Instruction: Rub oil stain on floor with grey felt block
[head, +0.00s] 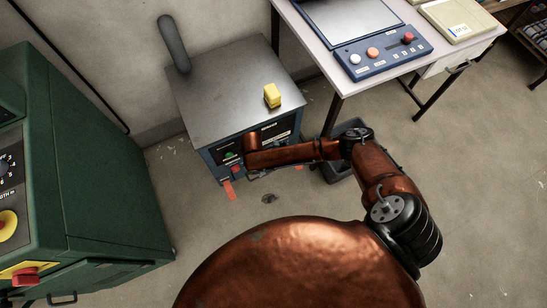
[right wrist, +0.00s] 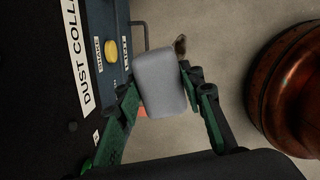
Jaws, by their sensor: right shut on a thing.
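The grey felt block (right wrist: 165,75) is between the green-sided fingers of my right gripper (right wrist: 160,90) in the right wrist view. The gripper is shut on it and holds it by its sides. In the head view my right arm reaches to the front of the metal cabinet, and the block cannot be made out there. The oil stain (head: 269,198) is a small dark spot on the floor in front of the cabinet. It also shows in the right wrist view (right wrist: 181,45), just beyond the block's far right corner. My left gripper is not in view.
The dust collector cabinet (head: 215,95) stands close to the right gripper, with a yellow block (head: 272,95) on top. A green machine (head: 95,150) stands at left. A table (head: 320,45) with a control panel is at upper right. Open floor (head: 480,190) lies at right.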

